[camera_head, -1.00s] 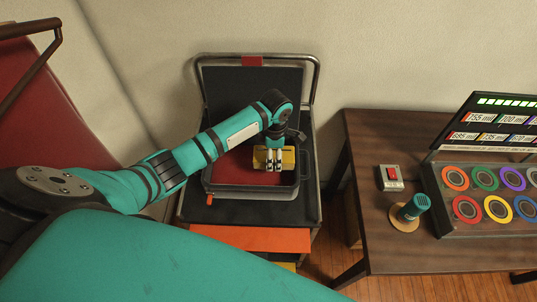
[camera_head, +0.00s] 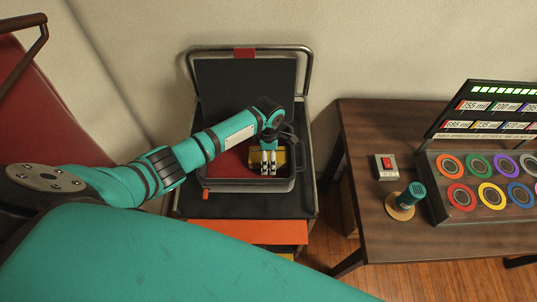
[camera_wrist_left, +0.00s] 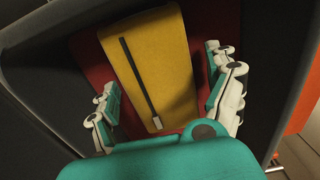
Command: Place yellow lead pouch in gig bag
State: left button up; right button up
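The gig bag is an open dark case with a red inside (camera_head: 230,165). It lies on a black stand with its lid up at the back. The yellow lead pouch (camera_head: 281,158) is inside the bag, at its right part. In the left wrist view the pouch (camera_wrist_left: 172,55) lies over the red lining, with a dark strip along it. My left gripper (camera_head: 268,170) is down in the bag at the pouch. In the wrist view its fingers (camera_wrist_left: 166,95) stand apart on either side of the pouch, with gaps showing. My right gripper is not in view.
A wooden table (camera_head: 400,243) stands to the right, with a red switch box (camera_head: 387,167), a teal-handled tool (camera_head: 411,197) and a panel of coloured rings (camera_head: 480,210). An orange drawer (camera_head: 245,232) juts from the stand's front. A red chair (camera_head: 40,110) is at the left.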

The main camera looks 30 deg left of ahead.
pick_arm(q)
jog(key=shift+r, duration=0.2)
notch_tip(320, 180, up, 12)
dwell(0.5)
jog(key=shift+s+f, duration=0.1)
jog(key=shift+f, duration=0.05)
dwell(0.4)
